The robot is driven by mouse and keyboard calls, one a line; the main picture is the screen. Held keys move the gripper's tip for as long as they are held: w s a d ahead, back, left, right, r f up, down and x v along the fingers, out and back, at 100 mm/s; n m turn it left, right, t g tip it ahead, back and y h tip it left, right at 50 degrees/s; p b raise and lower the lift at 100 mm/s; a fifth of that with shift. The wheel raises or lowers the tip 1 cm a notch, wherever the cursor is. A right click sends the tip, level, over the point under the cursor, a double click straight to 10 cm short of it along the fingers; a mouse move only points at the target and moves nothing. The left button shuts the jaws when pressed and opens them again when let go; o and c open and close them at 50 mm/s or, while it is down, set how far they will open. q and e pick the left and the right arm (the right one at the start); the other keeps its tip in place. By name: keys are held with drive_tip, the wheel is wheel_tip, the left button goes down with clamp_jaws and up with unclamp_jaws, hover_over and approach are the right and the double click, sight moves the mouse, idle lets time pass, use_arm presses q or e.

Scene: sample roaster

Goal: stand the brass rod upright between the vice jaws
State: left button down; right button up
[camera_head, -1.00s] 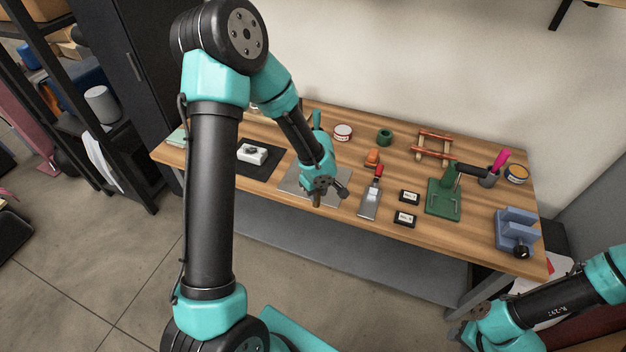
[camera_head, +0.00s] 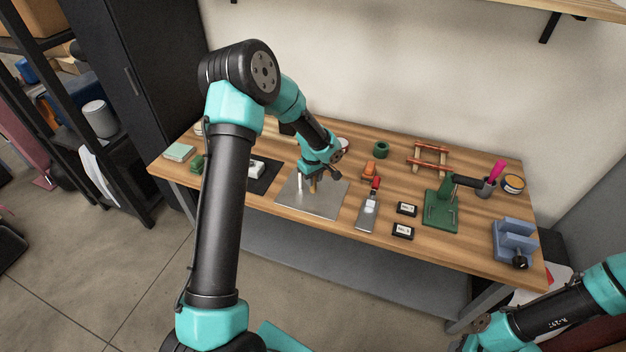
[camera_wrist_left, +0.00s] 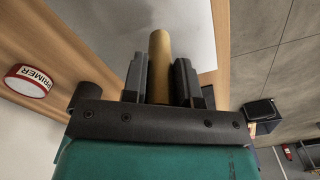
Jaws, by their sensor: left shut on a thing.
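The brass rod (camera_wrist_left: 160,62) is clamped between the two dark fingers of my left gripper (camera_wrist_left: 161,78) in the left wrist view, and its end sticks out past the fingertips. In the head view, my left gripper (camera_head: 318,180) is above the grey metal plate, and the rod (camera_head: 313,187) points down from it, roughly upright. I cannot tell whether the rod touches the plate. The blue-grey vice (camera_head: 513,243) stands at the table's right end, well away from the rod. My right arm shows at the lower right; its gripper is out of view.
The metal plate (camera_head: 328,205) lies below my left gripper. A scraper (camera_head: 366,214), two black labelled boxes (camera_head: 405,209) and a green stand (camera_head: 440,210) lie between it and the vice. The primer tin (camera_wrist_left: 30,80) is near the gripper.

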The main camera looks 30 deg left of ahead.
use_arm(q)
drive_tip(key=shift+w+a, duration=0.7)
drive_tip(key=shift+w, duration=0.35)
drive_tip(key=shift+w, duration=0.1)
drive_tip(key=shift+w+a+f, duration=0.15)
drive_tip(key=shift+f, duration=1.7)
drive_tip(key=shift+f, duration=0.1)
drive_tip(key=c, duration=0.9)
unclamp_jaws()
wheel_tip(320, 180, up, 12)
drive_tip(key=shift+r, duration=0.1)
